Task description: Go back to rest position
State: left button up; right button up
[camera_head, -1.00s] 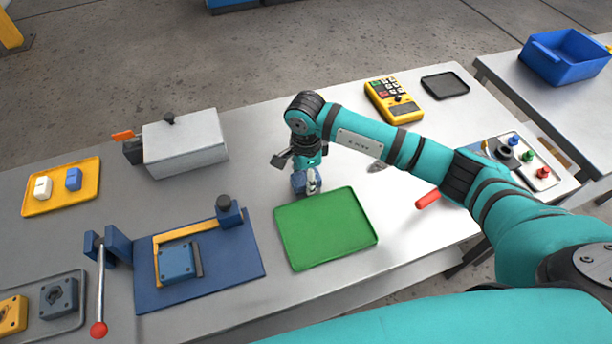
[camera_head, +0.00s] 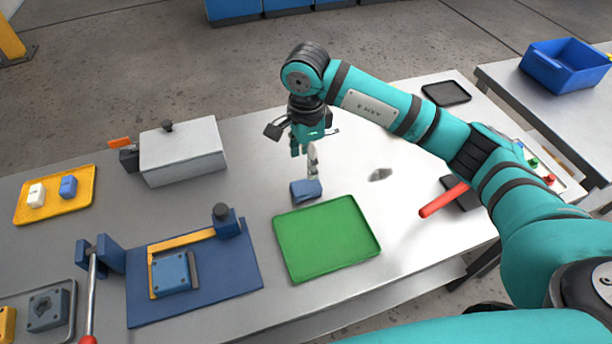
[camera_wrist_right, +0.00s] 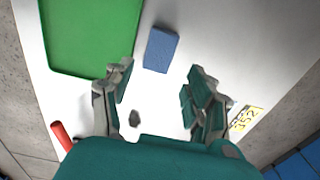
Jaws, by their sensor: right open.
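My right gripper (camera_head: 305,165) is open and empty, pointing down above the table behind the green tray. In the right wrist view its two fingers (camera_wrist_right: 160,95) stand well apart with table between them. A small blue block (camera_head: 306,190) lies on the table just below and in front of the gripper, apart from the fingers. It also shows in the right wrist view (camera_wrist_right: 160,50), beyond the fingertips. My left gripper is not in view.
The empty green tray (camera_head: 327,238) lies in front of the block. A blue fixture (camera_head: 235,282), a lever (camera_head: 92,290), a grey box (camera_head: 182,152) and a yellow tray (camera_head: 56,212) stand to the left. A red handle (camera_head: 442,200) is at right. A blue bin (camera_head: 565,66) sits on the far table.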

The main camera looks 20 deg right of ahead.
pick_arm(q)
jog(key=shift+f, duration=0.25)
pick_arm(e)
notch_tip(320, 180, up, 2)
jog(key=shift+r, duration=0.1)
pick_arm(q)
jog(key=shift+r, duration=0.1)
